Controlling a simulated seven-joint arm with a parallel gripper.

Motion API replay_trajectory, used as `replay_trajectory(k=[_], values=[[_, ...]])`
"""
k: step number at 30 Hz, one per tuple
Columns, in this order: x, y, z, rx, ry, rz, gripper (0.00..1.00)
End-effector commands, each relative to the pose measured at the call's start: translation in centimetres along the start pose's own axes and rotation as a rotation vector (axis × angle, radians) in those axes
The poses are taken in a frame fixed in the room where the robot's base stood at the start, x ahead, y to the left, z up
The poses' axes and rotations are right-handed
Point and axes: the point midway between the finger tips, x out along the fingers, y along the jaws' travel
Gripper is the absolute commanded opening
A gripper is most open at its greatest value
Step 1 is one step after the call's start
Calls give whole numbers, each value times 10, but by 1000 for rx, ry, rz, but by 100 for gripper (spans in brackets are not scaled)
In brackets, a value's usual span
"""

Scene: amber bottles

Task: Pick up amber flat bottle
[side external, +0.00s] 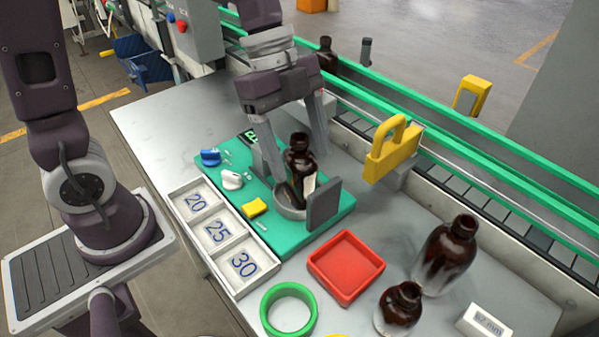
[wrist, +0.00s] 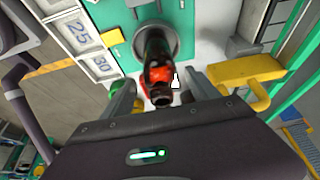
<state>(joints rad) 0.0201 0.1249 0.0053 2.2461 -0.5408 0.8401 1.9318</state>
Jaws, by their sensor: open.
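An amber bottle (side external: 299,163) with a pale label stands in a round grey holder (side external: 291,213) on the green platform (side external: 262,220). It leans slightly in the side view; I cannot tell how flat its body is. My gripper (side external: 293,160) is above the platform, pointing down, with its two fingers spread on either side of this bottle. In the wrist view the same bottle (wrist: 157,65) shows between the open fingers (wrist: 158,95), its neck toward the gripper body. No contact shows. Two more amber bottles, a larger one (side external: 447,255) and a shorter one (side external: 398,307), stand at the right.
A dark upright plate (side external: 324,204) stands beside the holder. A yellow padlock-shaped part (side external: 394,150) is at the conveyor (side external: 440,165). A red tray (side external: 346,267), a green ring (side external: 289,309) and numbered white trays (side external: 218,233) lie in front. Another bottle (side external: 327,55) stands on the conveyor.

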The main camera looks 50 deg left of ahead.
Motion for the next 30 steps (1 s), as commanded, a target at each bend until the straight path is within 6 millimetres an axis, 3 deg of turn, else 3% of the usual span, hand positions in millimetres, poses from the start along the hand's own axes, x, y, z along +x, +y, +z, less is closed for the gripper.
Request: replay_trajectory(k=[2, 12, 13, 23, 26, 30], values=[[0, 0, 0, 0, 0, 0, 69], [-1, 0, 0, 0, 0, -1, 2], [-1, 0, 0, 0, 0, -1, 0], [-2, 0, -1, 1, 0, -2, 0], [-16, -1, -6, 4, 1, -6, 0], [-50, -2, -20, 3, 0, -9, 0]])
